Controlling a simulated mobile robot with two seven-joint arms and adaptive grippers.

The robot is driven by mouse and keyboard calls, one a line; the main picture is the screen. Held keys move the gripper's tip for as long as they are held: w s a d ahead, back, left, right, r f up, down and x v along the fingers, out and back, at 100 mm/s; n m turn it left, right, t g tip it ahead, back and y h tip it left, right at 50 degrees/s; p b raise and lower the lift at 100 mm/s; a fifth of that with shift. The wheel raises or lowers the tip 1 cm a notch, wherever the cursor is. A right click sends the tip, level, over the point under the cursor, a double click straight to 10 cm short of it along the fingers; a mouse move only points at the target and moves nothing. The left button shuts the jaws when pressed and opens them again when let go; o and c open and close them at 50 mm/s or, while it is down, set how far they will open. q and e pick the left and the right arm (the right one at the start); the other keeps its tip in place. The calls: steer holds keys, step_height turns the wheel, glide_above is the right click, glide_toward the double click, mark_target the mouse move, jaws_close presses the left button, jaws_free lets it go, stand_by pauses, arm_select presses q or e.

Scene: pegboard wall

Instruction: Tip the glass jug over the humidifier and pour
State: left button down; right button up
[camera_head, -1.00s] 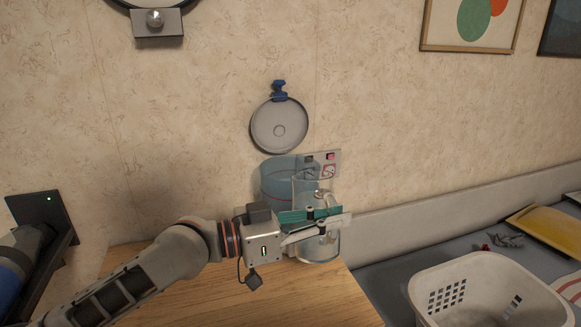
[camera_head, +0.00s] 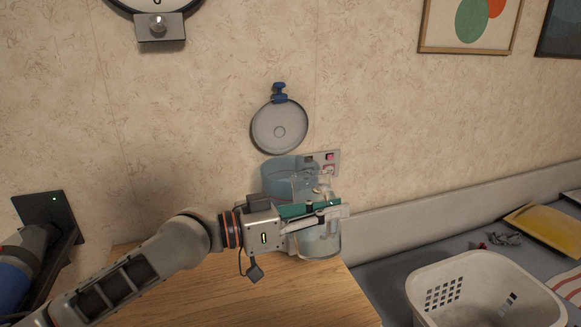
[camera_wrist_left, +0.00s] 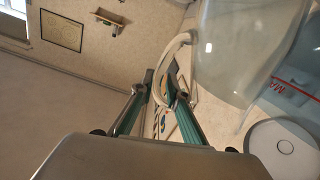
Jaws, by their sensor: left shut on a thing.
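The clear glass jug (camera_head: 318,238) is at the centre right, over or on the wooden top, in front of a translucent bluish tank (camera_head: 278,175) that appears to be the humidifier. The jug partly hides the tank, and its body looks close to upright. My left gripper (camera_head: 330,214) is shut on the jug at its handle side. In the left wrist view the pale curved handle (camera_wrist_left: 170,62) passes at the teal-lined fingers, with the glass body (camera_wrist_left: 235,50) to the right. I cannot make out any water in the jug. My right gripper is not in view.
A round grey lid (camera_head: 279,127) hangs from a blue hook on the wall above. A small switch panel (camera_head: 323,160) is behind the jug. A white basket (camera_head: 480,290) stands lower right. A black wall bracket (camera_head: 45,215) is at the left. The wooden top (camera_head: 240,300) is clear in front.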

arm_select(q)
steer(key=shift+r, duration=0.4)
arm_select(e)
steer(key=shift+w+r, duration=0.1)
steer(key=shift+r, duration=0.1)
arm_select(q)
steer(key=shift+w+r+n+p, duration=0.1)
steer(key=shift+r+n+p, duration=0.2)
steer(key=shift+r+p, duration=0.2)
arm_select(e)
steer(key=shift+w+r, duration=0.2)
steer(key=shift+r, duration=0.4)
arm_select(q)
steer(key=shift+w+a+r+n+p, duration=0.1)
steer(key=shift+w+r+n+p, duration=0.05)
steer(key=shift+r+n+p, duration=0.35)
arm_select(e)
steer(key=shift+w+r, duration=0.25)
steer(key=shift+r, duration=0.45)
